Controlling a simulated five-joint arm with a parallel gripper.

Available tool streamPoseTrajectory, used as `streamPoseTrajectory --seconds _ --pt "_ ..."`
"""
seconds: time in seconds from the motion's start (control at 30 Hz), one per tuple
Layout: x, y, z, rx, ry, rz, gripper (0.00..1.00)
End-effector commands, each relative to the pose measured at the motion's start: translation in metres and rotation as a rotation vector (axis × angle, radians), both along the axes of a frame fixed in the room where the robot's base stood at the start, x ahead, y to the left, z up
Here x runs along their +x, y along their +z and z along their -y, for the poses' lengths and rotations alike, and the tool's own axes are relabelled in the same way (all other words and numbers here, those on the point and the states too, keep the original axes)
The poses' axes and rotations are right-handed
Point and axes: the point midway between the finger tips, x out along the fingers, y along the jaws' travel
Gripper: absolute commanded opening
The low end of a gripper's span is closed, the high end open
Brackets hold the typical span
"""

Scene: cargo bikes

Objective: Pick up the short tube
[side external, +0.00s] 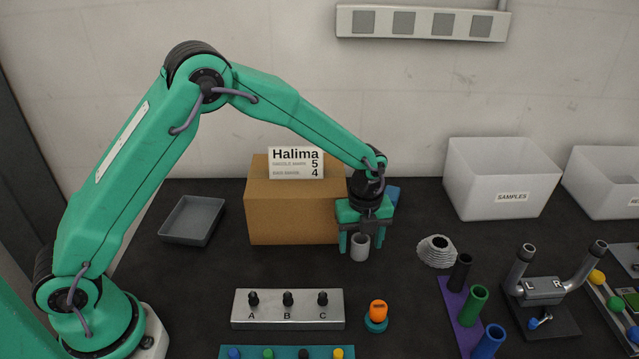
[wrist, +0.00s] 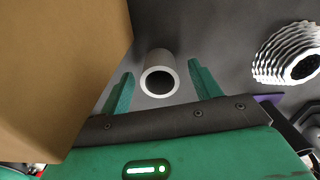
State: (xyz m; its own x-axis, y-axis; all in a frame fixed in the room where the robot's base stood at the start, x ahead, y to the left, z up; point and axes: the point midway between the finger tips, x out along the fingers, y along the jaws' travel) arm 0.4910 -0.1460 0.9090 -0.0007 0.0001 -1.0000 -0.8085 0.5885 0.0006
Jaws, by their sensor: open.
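A short grey tube (side external: 360,249) stands upright on the dark table, just in front of the cardboard box's right side. In the wrist view the same tube (wrist: 160,58) shows its open round end, with a dark hollow. My gripper (side external: 359,241) is above and around the tube's place, with a green finger on each side of it. In the wrist view my gripper (wrist: 161,72) is open, and a gap shows between the tube and each finger. I cannot tell exactly how far down the fingers reach along the tube.
The cardboard box (side external: 293,212) stands close on the left. A ribbed grey piece (side external: 436,252) lies to the right. Black, green (side external: 473,306) and blue tubes stand on a purple strip. A switch block (side external: 287,317) and an orange-topped knob (side external: 378,310) are in front.

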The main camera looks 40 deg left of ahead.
Motion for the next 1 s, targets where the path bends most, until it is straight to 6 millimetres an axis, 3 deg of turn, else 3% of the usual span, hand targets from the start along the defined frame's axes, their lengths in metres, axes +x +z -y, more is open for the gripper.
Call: streamPoseTrajectory --seconds 0.57,0.83,1.0 --pt "0.0001 -0.0042 -0.0001 -0.001 0.000 0.001 0.63" --pt "0.0001 -0.0041 -0.0001 -0.001 0.000 0.001 0.12" --pt "0.0004 -0.0036 0.0000 0.000 0.000 0.002 0.09"
